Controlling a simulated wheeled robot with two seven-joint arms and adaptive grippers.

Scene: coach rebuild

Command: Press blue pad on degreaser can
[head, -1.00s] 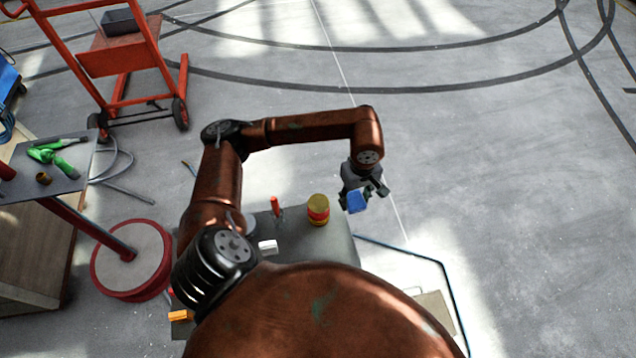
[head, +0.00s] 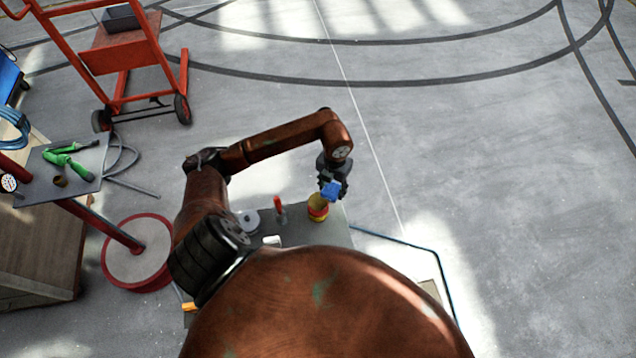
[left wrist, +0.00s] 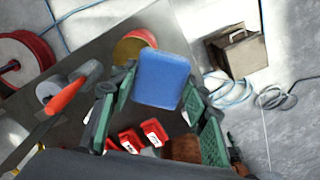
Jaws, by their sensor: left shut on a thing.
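The blue pad (head: 331,190) is held in my left gripper (head: 331,181), which is shut on it. In the left wrist view the pad (left wrist: 162,78) sits between the green-lined fingers of the gripper (left wrist: 160,100). The degreaser can (head: 318,207), red and yellow, stands on the grey table right by the pad. In the left wrist view the can (left wrist: 130,48) shows partly behind the pad's left edge. I cannot tell whether pad and can touch. My right gripper is not in view.
The grey table (head: 320,236) also bears a red-handled tool (head: 279,208), a white block (head: 271,241) and a grey round thing (head: 247,221). Red items (left wrist: 152,133) lie below the pad in the wrist view. A toolbox (left wrist: 238,52) stands on the floor.

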